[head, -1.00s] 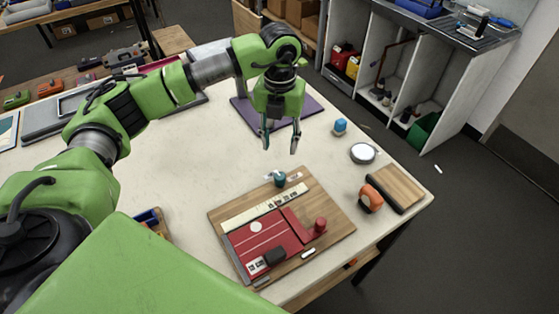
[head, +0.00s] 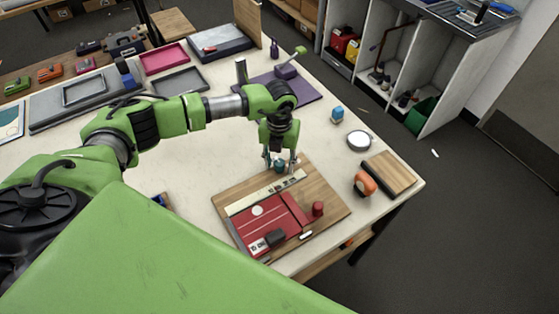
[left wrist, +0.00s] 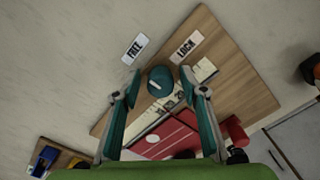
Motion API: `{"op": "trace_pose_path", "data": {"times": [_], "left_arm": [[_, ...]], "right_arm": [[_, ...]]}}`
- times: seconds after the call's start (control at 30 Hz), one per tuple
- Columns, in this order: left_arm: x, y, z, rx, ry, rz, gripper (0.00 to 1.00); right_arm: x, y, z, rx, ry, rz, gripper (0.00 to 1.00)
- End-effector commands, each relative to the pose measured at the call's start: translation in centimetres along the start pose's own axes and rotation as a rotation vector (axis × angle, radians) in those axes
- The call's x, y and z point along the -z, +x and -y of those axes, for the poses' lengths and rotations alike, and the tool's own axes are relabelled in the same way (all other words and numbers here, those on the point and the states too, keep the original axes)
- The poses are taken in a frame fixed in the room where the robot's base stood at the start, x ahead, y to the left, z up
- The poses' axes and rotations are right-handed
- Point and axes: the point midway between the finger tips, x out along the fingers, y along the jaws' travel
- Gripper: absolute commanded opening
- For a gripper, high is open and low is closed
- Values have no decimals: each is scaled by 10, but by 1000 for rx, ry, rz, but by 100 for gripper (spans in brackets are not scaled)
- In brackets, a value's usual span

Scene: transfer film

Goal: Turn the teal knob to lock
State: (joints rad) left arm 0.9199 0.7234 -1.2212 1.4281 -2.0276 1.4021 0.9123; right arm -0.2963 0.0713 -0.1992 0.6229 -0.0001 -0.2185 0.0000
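The teal knob (head: 279,168) stands at the far edge of a wooden board (head: 335,205). In the left wrist view the knob (left wrist: 161,78) is round, with a short white mark on its lower left part. Beyond it are a white FREE label (left wrist: 134,48) on the left and a LOCK label (left wrist: 186,46) on the right. My left gripper (head: 281,162) is over the knob, pointing down. In the left wrist view its fingers (left wrist: 160,81) are spread, one on each side of the knob, with visible gaps. My right gripper is not in view.
The board carries a red plate (head: 262,228), a red peg (head: 317,208) and a black block (head: 275,237). An orange ring-shaped object (head: 364,184), a white round dish (head: 358,140) and a blue-capped item (head: 337,115) stand to the right. A purple mat (head: 300,90) lies behind.

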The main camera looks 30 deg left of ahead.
Motion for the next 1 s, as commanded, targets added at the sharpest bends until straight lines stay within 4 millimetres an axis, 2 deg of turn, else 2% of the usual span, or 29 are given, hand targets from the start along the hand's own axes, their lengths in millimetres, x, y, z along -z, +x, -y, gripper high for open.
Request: {"op": "trace_pose_path", "data": {"times": [0.17,0.3,0.33,0.67,1.0], "left_arm": [[0,0,0,0,0,0,39],[0,0,0,0,0,0,3],[0,0,0,0,0,0,1],[0,1,0,1,27,0,1],[-1,5,1,1,227,2,1]], "right_arm": [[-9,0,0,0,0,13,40],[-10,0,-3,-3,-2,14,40],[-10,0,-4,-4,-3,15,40],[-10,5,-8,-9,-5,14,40],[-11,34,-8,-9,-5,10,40]]}}
